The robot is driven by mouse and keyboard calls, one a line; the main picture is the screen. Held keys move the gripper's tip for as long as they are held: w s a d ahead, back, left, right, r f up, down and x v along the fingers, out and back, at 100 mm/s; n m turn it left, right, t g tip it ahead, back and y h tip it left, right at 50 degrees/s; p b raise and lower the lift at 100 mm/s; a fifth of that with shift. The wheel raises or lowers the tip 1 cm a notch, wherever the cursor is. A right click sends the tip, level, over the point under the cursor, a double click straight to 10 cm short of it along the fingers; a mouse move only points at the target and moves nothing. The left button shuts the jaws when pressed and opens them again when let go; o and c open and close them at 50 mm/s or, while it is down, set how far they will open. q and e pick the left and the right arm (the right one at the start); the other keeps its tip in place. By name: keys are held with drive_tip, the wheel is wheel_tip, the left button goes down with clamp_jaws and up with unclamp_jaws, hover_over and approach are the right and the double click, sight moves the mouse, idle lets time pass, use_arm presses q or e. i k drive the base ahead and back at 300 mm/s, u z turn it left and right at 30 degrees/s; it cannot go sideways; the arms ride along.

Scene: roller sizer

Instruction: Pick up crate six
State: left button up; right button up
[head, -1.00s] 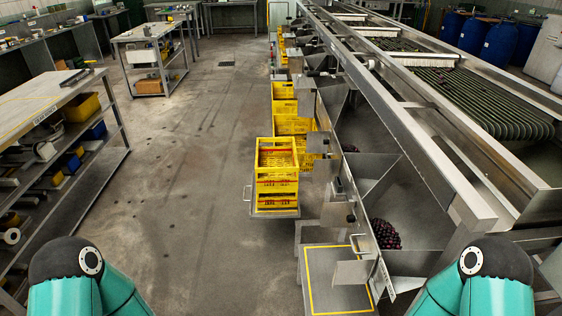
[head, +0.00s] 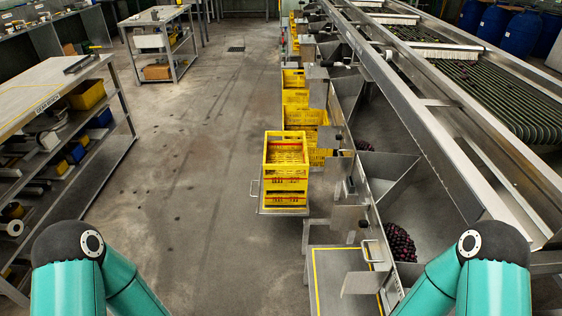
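Several yellow crates stand in a row along the left side of the sizer. The nearest yellow crate (head: 286,184) sits on a small metal platform with a handle (head: 284,211), and it looks empty from above. More yellow crates (head: 303,117) stand behind it below the chutes. I cannot read a number on any crate, so I cannot tell which is crate six. Only upper parts of my two arms show at the bottom left and right corners; neither gripper is in view.
The steel sizer (head: 455,150) fills the right side, with dark fruit (head: 400,243) in its nearest chute. A metal stand with a yellow outline (head: 330,262) is in front, empty. A workbench with shelves (head: 60,130) stands at left. The concrete floor (head: 190,190) between is clear.

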sight(285, 158)
drive_tip(key=u, duration=0.15)
drive_tip(key=k, duration=1)
drive_tip(key=u, duration=0.6)
drive_tip(key=i, duration=1.5)
drive_tip(key=u, duration=0.4)
